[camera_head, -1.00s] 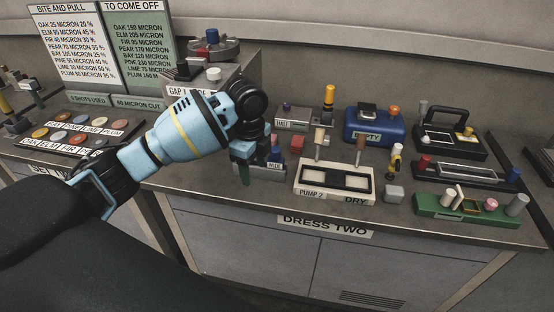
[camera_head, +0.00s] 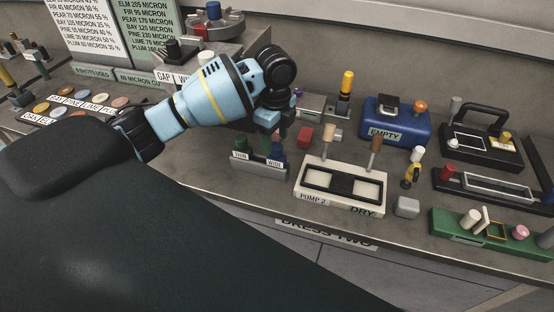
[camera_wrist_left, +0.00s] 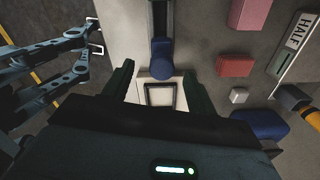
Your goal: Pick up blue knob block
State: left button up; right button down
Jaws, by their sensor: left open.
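My left gripper (camera_head: 277,133) is open above the bench, beside a small grey holder with THIN and WIDE labels (camera_head: 258,168). In the left wrist view my left gripper (camera_wrist_left: 159,90) shows two dark green fingers spread apart. My right gripper is not in view.
A red block (camera_head: 304,135) stands right of the gripper. The white PUMP 2 tray (camera_head: 312,197) with two upright handles lies to the right. The blue EMPTY case (camera_head: 385,130), a black-handled case (camera_head: 477,150) and a green rack (camera_head: 447,230) stand farther right. A GAP box is behind.

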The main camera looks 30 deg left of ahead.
aim_at(276, 154)
pick_arm(q)
jog(key=shift+f, duration=0.55)
jog(key=shift+w+f, duration=0.15)
jog(key=shift+f, duration=0.55)
notch_tip(276, 154, down, 4)
jog(key=shift+f+b, duration=0.25)
jog(key=shift+b, duration=0.6)
jog(key=shift+r, duration=0.25)
jog(key=shift+c, duration=0.7)
grip_shut()
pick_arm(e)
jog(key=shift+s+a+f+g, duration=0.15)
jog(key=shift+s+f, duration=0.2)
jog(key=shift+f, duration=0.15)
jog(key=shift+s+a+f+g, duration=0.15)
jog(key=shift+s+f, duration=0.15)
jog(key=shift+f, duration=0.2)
